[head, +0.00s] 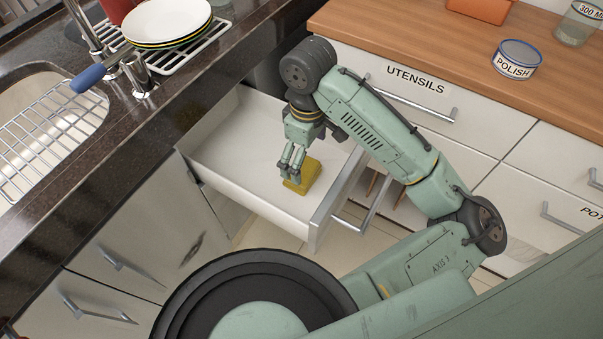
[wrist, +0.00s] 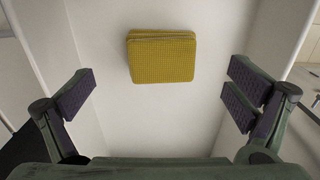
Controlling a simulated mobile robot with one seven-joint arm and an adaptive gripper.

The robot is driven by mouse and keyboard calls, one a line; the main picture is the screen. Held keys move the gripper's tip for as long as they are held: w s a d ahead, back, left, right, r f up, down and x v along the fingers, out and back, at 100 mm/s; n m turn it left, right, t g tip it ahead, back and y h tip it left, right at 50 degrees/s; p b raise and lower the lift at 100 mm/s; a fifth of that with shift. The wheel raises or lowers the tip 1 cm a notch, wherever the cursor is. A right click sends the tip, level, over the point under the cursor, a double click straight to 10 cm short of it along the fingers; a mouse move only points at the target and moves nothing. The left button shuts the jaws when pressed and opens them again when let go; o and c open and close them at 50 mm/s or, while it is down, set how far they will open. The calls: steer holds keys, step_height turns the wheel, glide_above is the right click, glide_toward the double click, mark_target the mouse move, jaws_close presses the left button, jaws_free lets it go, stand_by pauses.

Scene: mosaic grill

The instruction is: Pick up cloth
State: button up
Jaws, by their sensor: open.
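The cloth (head: 304,177) is a folded yellow piece lying in an open white drawer (head: 232,150). In the wrist view the cloth (wrist: 162,57) lies flat on the drawer floor, ahead of the fingers and roughly centred between them. My gripper (head: 291,168) points down into the drawer, at the cloth's left side in the head view. In the wrist view my gripper (wrist: 160,97) has its fingers wide apart with nothing between the pads. The fingers hide a small part of the cloth in the head view.
The drawer's front and handle (head: 368,207) are at its right. A dark counter (head: 150,120) with a sink and a rack of plates (head: 168,20) is at left. A wooden counter (head: 440,45) with a polish tin (head: 516,60) is behind. The rest of the drawer looks empty.

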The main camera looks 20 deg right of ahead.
mark_target(305, 170)
step_height(305, 170, down, 6)
steer(key=shift+a+f+p, duration=0.15)
steer(key=shift+f+p, duration=0.1)
steer(key=shift+p, duration=0.05)
steer(key=shift+c, duration=0.2)
steer(key=c, duration=1.1)
